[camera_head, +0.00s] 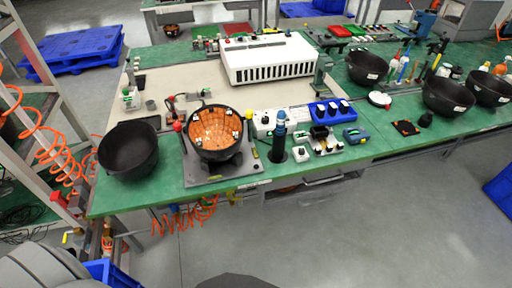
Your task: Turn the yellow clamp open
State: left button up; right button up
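A fixture with a grey base plate (246,166) stands near the front edge of the green bench. It holds a round black bowl with a copper-coloured inside (214,128). The yellow clamp shows as a small yellow knob (249,114) at the bowl's right rim; its lever is too small to tell its angle. A red knob (177,126) sits at the bowl's left side. Neither of my grippers is in view.
An empty black bowl (129,150) stands left of the fixture. A white slotted box (270,60) is behind. Orange coiled hoses (64,150) hang at left.

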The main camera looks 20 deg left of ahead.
aim_at(249, 113)
jog(key=z, duration=0.4)
jog(key=i, duration=0.9)
jog(key=u, duration=2.15)
